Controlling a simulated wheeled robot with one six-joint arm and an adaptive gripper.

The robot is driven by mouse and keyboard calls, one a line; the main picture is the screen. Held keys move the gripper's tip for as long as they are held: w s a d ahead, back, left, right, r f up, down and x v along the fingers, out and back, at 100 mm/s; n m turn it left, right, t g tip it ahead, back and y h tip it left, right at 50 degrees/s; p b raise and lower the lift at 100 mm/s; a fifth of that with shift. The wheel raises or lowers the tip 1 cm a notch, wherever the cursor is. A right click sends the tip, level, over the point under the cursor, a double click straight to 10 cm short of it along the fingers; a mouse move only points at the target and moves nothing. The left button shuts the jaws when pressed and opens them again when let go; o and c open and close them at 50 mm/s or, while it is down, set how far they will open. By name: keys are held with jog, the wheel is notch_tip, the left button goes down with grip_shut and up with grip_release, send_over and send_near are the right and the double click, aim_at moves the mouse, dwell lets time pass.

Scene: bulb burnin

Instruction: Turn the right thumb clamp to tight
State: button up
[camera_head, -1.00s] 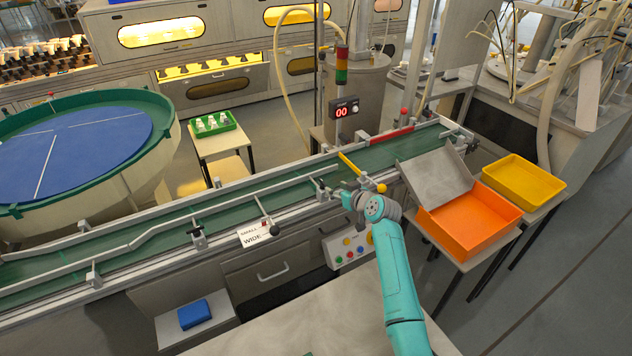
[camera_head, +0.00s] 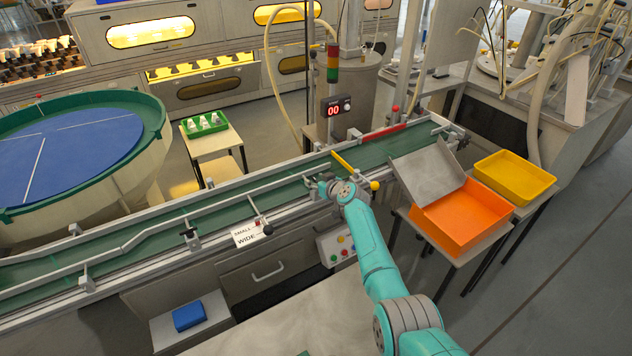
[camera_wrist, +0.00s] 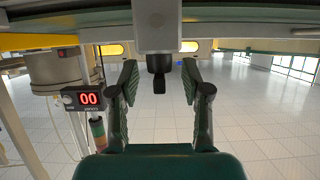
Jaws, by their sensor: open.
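The right thumb clamp (camera_wrist: 159,76) shows in the wrist view as a black knob with a narrow tab, under a grey block (camera_wrist: 157,25). My gripper (camera_wrist: 160,82) is open, with one finger on each side of the clamp and a gap on both sides. In the head view my gripper (camera_head: 323,184) is at the conveyor's near rail and mostly hides this clamp. The clamp's setting cannot be read. Another black thumb clamp (camera_head: 190,236) stands farther left on the same rail.
A SMALL/WIDE sign (camera_head: 246,236) with a black knob (camera_head: 268,229) sits on the conveyor front. A yellow bar (camera_head: 343,161) crosses the green belt (camera_head: 225,202) beside my gripper. An orange bin (camera_head: 462,240) stands to the right. A display (camera_head: 336,107) reads 00.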

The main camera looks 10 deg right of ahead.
jog(key=shift+w+f, duration=0.1)
grip_shut()
jog(key=shift+a+m+h, duration=0.1)
jog(key=shift+m+h, duration=0.8)
jog(key=shift+h, duration=0.1)
jog(key=shift+m+h, duration=1.8)
jog(key=shift+h, duration=0.3)
jog(key=shift+m+g+h, duration=0.3)
jog(key=shift+m+h, duration=0.9)
jog(key=shift+h, duration=0.3)
jog(key=shift+f+m+g+h, duration=0.1)
jog(key=shift+m+g+h, duration=0.6)
jog(key=shift+m+h, duration=0.65)
